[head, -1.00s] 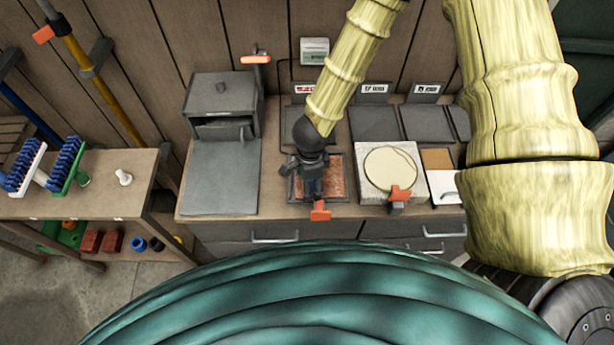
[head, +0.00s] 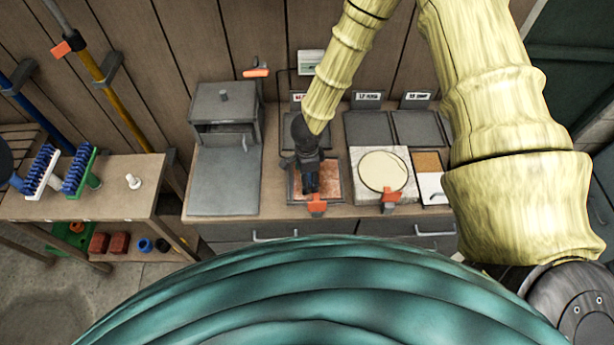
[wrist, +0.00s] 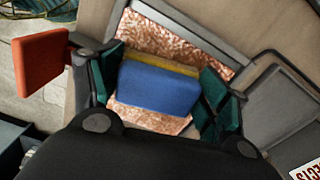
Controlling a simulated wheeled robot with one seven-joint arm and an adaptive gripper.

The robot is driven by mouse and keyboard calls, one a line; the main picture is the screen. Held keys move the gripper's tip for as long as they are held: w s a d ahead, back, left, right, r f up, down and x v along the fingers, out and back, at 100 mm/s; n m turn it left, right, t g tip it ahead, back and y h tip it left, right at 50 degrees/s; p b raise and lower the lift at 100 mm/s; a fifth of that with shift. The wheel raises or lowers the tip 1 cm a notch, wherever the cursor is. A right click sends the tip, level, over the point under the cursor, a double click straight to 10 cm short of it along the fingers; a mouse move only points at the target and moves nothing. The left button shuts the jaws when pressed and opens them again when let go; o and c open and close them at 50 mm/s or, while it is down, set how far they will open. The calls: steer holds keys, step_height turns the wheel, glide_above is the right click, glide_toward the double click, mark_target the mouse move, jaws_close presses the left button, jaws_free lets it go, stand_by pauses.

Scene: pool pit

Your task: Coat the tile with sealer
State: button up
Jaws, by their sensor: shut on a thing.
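The tile (head: 329,183) is a mottled reddish-brown panel in a grey frame on the workbench. It also shows in the wrist view (wrist: 160,38), with pale flecks across its surface. My gripper (head: 309,186) is over the left part of the tile. In the wrist view my gripper (wrist: 160,88) is shut on a blue block with a yellow layer (wrist: 155,88), one green-padded finger at each side. The block is over the tile; I cannot tell whether it touches it. My gripper hides part of the tile in the head view.
An orange clamp (head: 317,203) stands at the tile's front edge. A stone slab with a cream disc (head: 382,172) and another orange clamp (head: 391,197) is to the right. A grey box (head: 224,110) and bare grey plate (head: 223,180) are left. Brushes (head: 78,170) stand on a side table.

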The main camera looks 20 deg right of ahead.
steer(key=shift+w+d+p, duration=0.2)
steer(key=shift+w+p, duration=0.1)
steer(key=shift+w, duration=0.1)
steer(key=shift+w+d+r+p, duration=0.15)
steer(key=shift+w+p, duration=0.25)
steer(key=shift+p, duration=0.4)
steer(key=w+p, duration=0.2)
steer(key=p, duration=0.1)
steer(key=shift+w+d+r, duration=0.1)
steer(key=shift+w+d, duration=0.15)
steer(key=shift+w+d+f, duration=0.1)
steer(key=shift+w+d, duration=0.15)
steer(key=shift+w, duration=0.7)
steer(key=shift+w+d+f, duration=0.1)
steer(key=shift+w+d, duration=0.15)
steer(key=shift+w, duration=0.65)
steer(key=shift+d, duration=0.15)
